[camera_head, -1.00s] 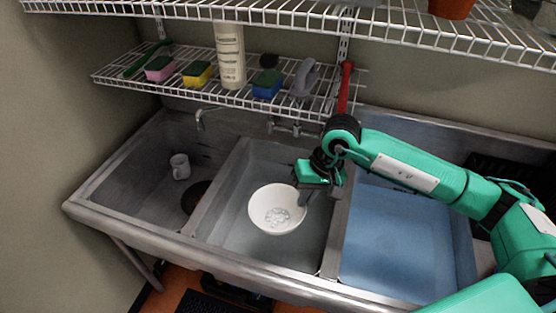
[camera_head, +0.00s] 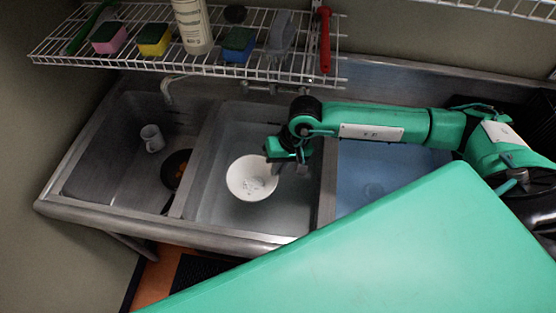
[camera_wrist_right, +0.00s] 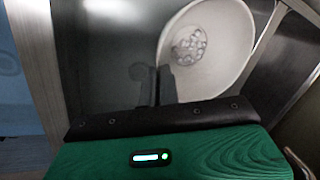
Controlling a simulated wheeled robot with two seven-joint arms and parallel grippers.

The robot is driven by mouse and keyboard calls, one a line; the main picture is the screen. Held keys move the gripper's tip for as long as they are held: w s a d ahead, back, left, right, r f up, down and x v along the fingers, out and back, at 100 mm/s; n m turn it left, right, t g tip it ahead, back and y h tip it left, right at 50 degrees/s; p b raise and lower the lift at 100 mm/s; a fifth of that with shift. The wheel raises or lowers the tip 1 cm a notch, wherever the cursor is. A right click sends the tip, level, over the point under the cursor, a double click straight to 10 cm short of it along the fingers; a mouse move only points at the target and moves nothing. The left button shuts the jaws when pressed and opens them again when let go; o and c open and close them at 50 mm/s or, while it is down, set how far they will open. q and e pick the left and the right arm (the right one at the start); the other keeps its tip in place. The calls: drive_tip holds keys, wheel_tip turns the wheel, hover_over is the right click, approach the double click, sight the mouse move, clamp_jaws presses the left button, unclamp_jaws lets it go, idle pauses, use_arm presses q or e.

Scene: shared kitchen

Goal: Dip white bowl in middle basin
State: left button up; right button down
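The white bowl (camera_head: 246,178) is in the middle basin (camera_head: 216,208), near its centre. A cluster of small clear rounded shapes shows inside it. My right gripper (camera_head: 290,165) reaches into the basin from the right and meets the bowl's right edge. In the right wrist view, its dark fingers (camera_wrist_right: 155,84) are close together on either side of the rim of the bowl (camera_wrist_right: 222,52). The bowl's exact height in the basin is hard to tell. My left gripper is not in view.
The right basin (camera_head: 375,175) looks blue. A wire shelf (camera_head: 200,66) with sponges and a bottle hangs above. A faucet (camera_head: 170,88) is at the back. A large green part of mine covers the lower right.

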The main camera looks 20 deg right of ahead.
wheel_tip(320, 180, down, 21)
drive_tip(key=b, duration=1.4)
drive_tip(key=shift+r, duration=0.1)
idle(2.4)
